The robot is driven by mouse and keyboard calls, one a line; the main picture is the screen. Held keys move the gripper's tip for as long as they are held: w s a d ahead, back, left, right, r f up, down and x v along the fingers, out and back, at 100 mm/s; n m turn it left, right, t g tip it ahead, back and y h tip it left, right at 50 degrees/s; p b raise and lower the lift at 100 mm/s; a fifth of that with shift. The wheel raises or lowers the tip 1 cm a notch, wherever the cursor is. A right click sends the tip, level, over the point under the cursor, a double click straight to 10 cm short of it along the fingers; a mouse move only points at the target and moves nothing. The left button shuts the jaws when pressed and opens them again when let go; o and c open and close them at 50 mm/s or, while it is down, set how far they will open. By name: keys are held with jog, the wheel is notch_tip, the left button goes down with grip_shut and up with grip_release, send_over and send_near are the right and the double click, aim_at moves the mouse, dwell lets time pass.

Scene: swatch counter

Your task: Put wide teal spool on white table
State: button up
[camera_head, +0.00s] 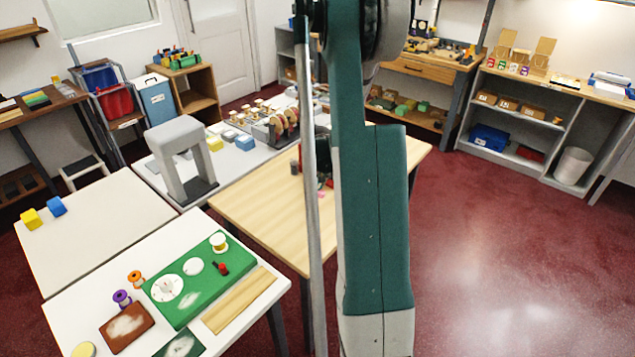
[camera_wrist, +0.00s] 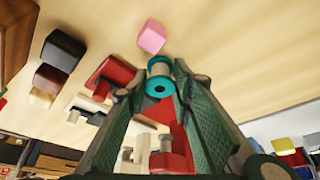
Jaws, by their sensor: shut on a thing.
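The wide teal spool (camera_wrist: 159,66) is in the wrist view, held between the fingertips of my gripper (camera_wrist: 160,88). Its flanges are teal and its middle is paler. The wooden tabletop (camera_wrist: 110,25) shows behind it; I cannot tell whether the spool touches it. In the head view my own arm hides the spool and most of the gripper. A white table (camera_head: 62,308) stands at the front left of the head view, carrying a green board and small items. Another pale table (camera_head: 98,232) with a yellow and a blue block stands behind it.
A pink block (camera_wrist: 152,37), dark blocks (camera_wrist: 62,52) and red pieces (camera_wrist: 112,75) lie near the gripper. On the front white table are an orange spool (camera_head: 136,281), a purple spool (camera_head: 122,298) and a green board (camera_head: 183,316). Its left edge is bare.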

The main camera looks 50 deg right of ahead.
jog(key=shift+f, duration=0.2)
jog(key=o, duration=0.7)
jog(key=shift+o, duration=0.2)
jog(key=shift+r, duration=0.2)
jog(key=p+v, duration=0.1)
jog(key=v, duration=1.1)
jog(key=shift+p, duration=0.3)
